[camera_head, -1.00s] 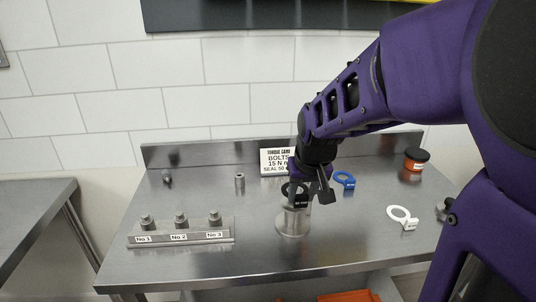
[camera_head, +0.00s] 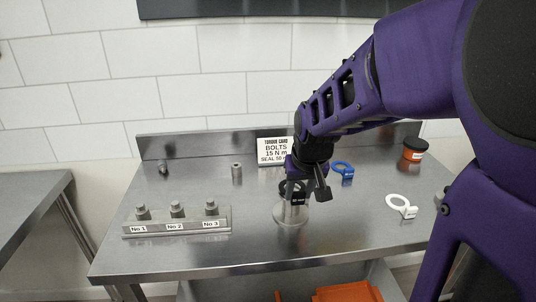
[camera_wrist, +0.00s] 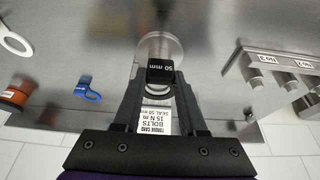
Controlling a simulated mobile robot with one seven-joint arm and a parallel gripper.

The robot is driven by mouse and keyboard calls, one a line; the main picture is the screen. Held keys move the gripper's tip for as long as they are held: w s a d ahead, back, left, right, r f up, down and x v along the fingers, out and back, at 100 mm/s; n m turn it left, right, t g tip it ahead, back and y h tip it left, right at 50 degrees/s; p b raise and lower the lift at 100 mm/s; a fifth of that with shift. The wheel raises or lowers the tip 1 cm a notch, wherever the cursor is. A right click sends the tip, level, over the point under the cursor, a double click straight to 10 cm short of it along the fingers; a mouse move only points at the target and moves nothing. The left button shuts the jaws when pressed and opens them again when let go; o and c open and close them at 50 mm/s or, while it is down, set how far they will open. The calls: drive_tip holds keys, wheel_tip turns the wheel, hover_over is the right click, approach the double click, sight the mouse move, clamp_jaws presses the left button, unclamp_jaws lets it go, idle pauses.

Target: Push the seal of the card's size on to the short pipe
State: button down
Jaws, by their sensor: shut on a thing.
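My gripper (camera_wrist: 161,84) is shut on the black seal (camera_head: 291,188), whose tag reads 50 mm in the wrist view (camera_wrist: 160,68). The short pipe (camera_head: 291,213) stands upright on a round flange under my gripper. The seal is at the pipe's top; I cannot tell whether it is just above the pipe or around its end. The card (camera_head: 273,152) stands at the back of the table and reads "BOLTS 15 N m" and "SEAL 50 mm". A blue seal (camera_head: 343,169) and a white seal (camera_head: 400,206) lie on the table to the right.
A rack (camera_head: 177,222) with several bolts labelled No 1 to No 3 stands at the left front. A small metal cylinder (camera_head: 237,172) stands behind it. An orange jar (camera_head: 415,150) with a black lid is at the back right. An orange bin (camera_head: 345,294) sits below the table.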

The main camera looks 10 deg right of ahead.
drive_tip(key=shift+f, duration=0.4)
drive_tip(key=shift+r, duration=0.1)
drive_tip(key=shift+c, duration=1.9)
unclamp_jaws()
